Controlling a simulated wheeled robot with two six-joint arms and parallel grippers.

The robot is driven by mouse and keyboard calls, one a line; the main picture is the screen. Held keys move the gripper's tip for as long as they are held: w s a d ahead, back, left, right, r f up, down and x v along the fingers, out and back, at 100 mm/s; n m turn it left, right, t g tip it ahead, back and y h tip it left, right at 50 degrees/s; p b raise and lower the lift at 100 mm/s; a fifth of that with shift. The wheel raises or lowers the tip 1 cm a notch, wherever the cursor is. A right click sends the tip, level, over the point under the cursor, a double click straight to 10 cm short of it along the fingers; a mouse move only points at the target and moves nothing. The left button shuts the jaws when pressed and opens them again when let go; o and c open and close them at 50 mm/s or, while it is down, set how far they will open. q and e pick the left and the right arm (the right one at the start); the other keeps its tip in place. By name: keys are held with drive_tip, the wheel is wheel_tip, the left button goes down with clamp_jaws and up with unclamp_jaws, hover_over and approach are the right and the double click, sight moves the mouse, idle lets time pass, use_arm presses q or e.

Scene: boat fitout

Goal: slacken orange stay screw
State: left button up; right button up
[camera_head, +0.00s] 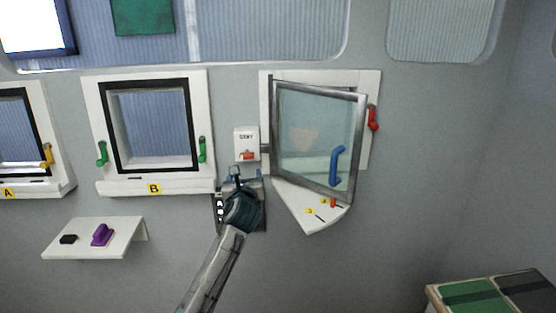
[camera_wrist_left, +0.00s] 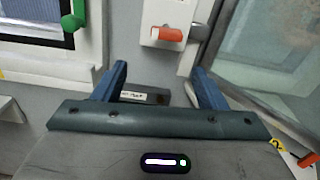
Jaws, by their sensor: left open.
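The orange stay screw (camera_head: 248,155) sits on the front of a white wall box with a small dark label that seems to read STAY. It also shows in the left wrist view (camera_wrist_left: 168,34), lying roughly crosswise, with a grey metal piece at its right end. My left gripper (camera_head: 245,174) is just below the box, fingers pointing up towards it. In the left wrist view its blue fingers (camera_wrist_left: 159,75) are spread wide with nothing between them, and the screw lies beyond their tips. My right gripper is not in view.
The metal-framed window (camera_head: 318,140) stands swung open right of the box, over a white sill with a small orange peg (camera_head: 333,202). Window B (camera_head: 154,130) with green handles is to the left. A white shelf (camera_head: 90,241) holds purple and black items. A dark plate is behind my gripper.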

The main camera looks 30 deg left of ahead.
sight(247, 156)
use_arm(q)
drive_tip(key=shift+m, duration=0.3)
drive_tip(key=w, duration=0.1)
drive_tip(key=w+a+r, duration=0.1)
drive_tip(key=w+r+p, duration=0.1)
drive_tip(key=w, duration=0.1)
drive_tip(key=shift+w+a+r, duration=0.1)
drive_tip(key=shift+a, duration=0.25)
drive_tip(key=p+x, duration=0.1)
drive_tip(key=x, duration=0.4)
drive_tip(key=shift+r, duration=0.15)
drive_tip(key=shift+w+a, duration=0.3)
drive_tip(key=shift+w, duration=0.2)
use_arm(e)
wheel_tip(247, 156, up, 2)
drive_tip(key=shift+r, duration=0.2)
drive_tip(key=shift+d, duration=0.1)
